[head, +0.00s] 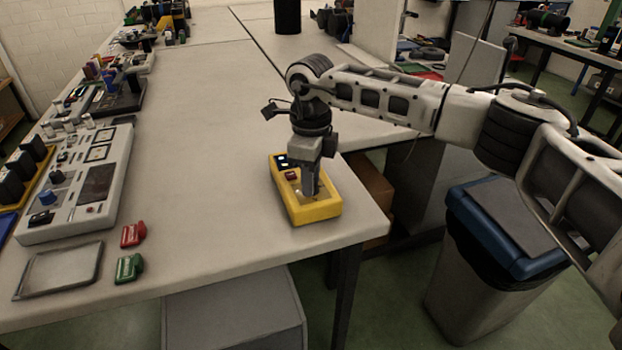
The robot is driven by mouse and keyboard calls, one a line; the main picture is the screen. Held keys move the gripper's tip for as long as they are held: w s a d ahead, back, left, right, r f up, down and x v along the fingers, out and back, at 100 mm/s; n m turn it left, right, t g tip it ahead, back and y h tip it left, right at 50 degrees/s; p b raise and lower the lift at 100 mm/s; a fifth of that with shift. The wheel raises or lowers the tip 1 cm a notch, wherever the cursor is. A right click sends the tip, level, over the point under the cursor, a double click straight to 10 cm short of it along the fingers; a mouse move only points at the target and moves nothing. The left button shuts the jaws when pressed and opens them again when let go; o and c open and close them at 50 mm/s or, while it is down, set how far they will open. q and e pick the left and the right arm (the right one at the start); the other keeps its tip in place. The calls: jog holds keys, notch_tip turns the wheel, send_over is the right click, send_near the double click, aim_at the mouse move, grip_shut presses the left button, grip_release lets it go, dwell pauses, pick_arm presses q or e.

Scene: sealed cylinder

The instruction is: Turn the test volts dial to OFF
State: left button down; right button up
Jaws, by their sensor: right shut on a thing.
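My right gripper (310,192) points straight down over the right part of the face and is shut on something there. The fingers hide what they hold, so the dial and its pointer cannot be made out. The lettering on the box is too small to read. My left gripper is not in view.
A grey instrument panel (88,187) with knobs stands at the left of the bench (215,215). A red part (133,234), a green part (128,268) and a shallow grey tray (58,270) lie in front of it. A blue-lidded bin (500,235) stands right of the bench. The bench middle is clear.

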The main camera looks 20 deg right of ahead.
jog(key=n+b, duration=0.1)
jog(key=n, duration=0.5)
jog(key=shift+n, duration=0.3)
jog(key=n, duration=0.4)
jog(key=shift+n+b, duration=0.3)
jog(key=shift+b, duration=0.05)
jog(key=n, duration=0.2)
jog(key=shift+n, duration=0.3)
jog(key=n, duration=0.4)
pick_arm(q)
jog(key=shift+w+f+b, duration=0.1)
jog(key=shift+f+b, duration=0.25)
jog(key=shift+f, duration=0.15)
pick_arm(e)
jog(key=n, duration=0.5)
jog(key=shift+n, duration=0.3)
jog(key=o, duration=1)
